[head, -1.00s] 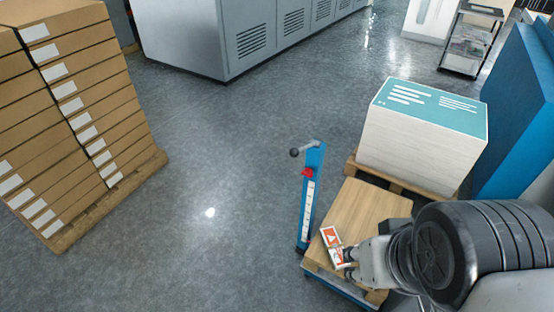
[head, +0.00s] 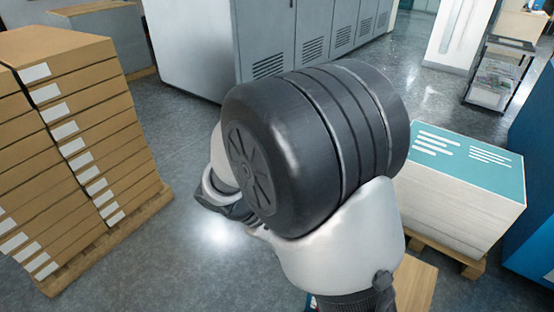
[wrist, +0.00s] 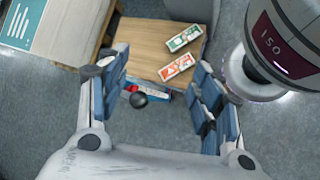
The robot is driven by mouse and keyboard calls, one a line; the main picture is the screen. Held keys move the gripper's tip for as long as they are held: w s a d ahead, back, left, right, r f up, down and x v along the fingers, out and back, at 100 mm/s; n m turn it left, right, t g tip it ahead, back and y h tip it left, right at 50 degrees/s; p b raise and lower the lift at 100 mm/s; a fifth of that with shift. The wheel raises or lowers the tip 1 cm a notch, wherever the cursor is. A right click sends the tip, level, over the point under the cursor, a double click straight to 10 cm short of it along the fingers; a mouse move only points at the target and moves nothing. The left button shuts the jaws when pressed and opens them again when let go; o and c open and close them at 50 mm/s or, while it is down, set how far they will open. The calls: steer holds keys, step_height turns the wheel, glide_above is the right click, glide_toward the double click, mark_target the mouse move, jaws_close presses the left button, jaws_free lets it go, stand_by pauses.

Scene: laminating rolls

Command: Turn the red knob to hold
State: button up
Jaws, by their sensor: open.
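The red knob (wrist: 132,88) shows in the wrist view as a small red patch on the blue post of the cart, beside a black ball handle (wrist: 139,100). It lies low between my fingers in the picture, nearer the left finger, and well beyond them. My gripper (wrist: 162,75) is open and empty, its blue-padded fingers spread wide. I cannot read the knob's setting. In the head view my arm hides the knob and post, and the fingers cannot be made out clearly.
A wooden platform (wrist: 150,40) bears a green-and-white card (wrist: 185,38) and an orange-and-white card (wrist: 177,67). A white stack with a teal top (head: 465,160) stands on a pallet to the right. Stacked cartons (head: 75,140) stand left. Grey cabinets (head: 195,45) line the back.

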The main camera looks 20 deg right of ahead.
step_height(320, 180, down, 30)
steer(key=w+a+n+t+h+p, duration=0.25)
steer(key=n+t+h+p, duration=0.35)
steer(key=n+t, duration=0.95)
steer(key=w+d+n+g+b, duration=0.1)
steer(key=w+d+n+g, duration=0.1)
steer(key=w+d, duration=0.7)
steer(key=d, duration=0.4)
steer(key=shift+w+d+n, duration=0.15)
steer(key=shift+w+n, duration=0.2)
steer(key=shift+w, duration=0.05)
steer(key=shift+g, duration=0.25)
steer(key=c, duration=1.1)
steer(key=shift+o, duration=0.2)
